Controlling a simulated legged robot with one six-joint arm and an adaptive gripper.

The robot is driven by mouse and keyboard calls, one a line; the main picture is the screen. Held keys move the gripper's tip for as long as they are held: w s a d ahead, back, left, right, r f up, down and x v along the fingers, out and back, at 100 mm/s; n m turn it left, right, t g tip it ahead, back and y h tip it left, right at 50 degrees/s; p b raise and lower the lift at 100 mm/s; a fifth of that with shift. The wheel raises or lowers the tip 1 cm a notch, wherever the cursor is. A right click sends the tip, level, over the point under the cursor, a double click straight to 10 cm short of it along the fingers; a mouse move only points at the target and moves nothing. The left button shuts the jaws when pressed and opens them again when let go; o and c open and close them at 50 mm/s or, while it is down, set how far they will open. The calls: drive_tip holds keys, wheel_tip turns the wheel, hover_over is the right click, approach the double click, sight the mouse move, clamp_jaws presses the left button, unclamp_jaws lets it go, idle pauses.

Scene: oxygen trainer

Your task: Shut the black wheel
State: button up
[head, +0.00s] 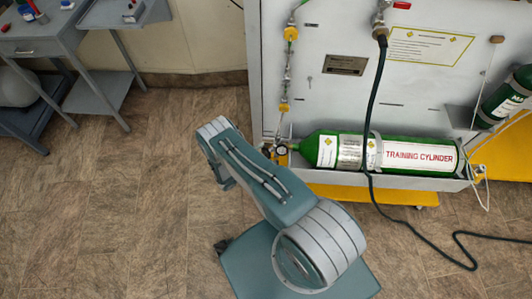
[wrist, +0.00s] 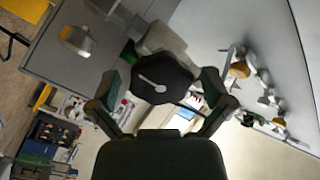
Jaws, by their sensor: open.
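The black wheel (wrist: 160,76) shows in the wrist view as a dark, rounded, many-sided disc with a pale keyhole-like mark on its face. It lies between the two fingers of my gripper (wrist: 160,92), which are spread apart to its left and right. I cannot tell whether either finger touches it. A grey-beige body shows behind the wheel. In the head view my arm is in the foreground, and I cannot make out my gripper or the black wheel there.
The head view shows a green training cylinder (head: 420,155) lying in a tray against a white panel (head: 350,92). A black hose (head: 374,100) hangs across the cylinder to the floor. A grey cart (head: 45,35) stands at the upper left. The floor at left is clear.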

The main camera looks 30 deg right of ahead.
drive_tip(key=shift+c, duration=0.3)
drive_tip(key=c, duration=1)
